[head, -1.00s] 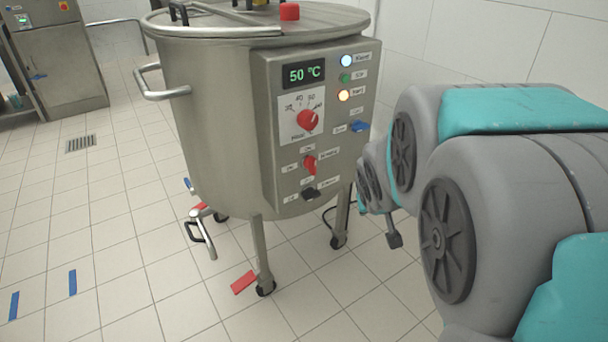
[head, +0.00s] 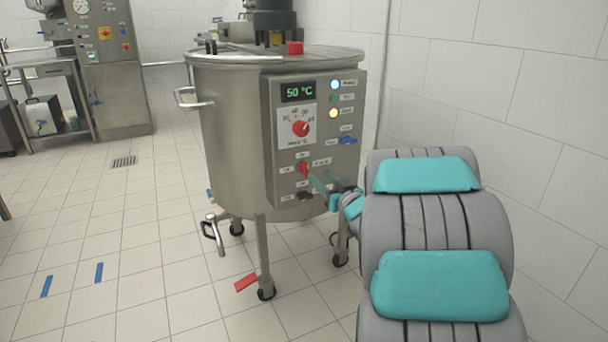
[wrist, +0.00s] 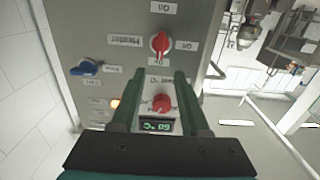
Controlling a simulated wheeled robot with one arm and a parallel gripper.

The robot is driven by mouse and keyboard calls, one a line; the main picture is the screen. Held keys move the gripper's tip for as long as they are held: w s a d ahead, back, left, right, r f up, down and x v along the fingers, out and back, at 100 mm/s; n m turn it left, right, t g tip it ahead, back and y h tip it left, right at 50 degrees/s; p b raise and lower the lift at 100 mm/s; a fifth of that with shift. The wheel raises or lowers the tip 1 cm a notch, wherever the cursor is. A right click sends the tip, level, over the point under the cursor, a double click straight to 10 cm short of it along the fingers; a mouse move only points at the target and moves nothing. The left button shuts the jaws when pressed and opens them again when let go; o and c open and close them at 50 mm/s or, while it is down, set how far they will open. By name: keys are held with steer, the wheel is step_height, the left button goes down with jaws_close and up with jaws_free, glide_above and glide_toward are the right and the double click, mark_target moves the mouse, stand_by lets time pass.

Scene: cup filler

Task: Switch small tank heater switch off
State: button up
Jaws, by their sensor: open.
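The small tank (head: 232,130) is a steel vessel on wheeled legs, with a control panel (head: 283,130) facing me. The red heater switch (head: 303,169) is on the lower panel, below the temperature dial (head: 300,128). In the wrist view, which is upside down, the switch (wrist: 160,42) stands upright beside a label that appears to read Heater. My gripper (head: 328,182) is close to the panel beside the switch in the head view. In the wrist view my gripper (wrist: 157,74) is open and empty, its fingertips just below the switch. I cannot tell whether they touch the panel.
A blue switch (head: 348,140) and a black switch (head: 305,195) flank the red one on the panel. A drain valve handle (head: 217,235) sticks out low on the left. A white tiled wall is at right; the left floor is mostly clear.

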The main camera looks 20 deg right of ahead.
mark_target(308, 165)
steer(key=w, duration=0.7)
steer(key=shift+w+a, duration=0.1)
steer(key=shift+w, duration=0.15)
steer(key=shift+c, duration=0.2)
jaws_close()
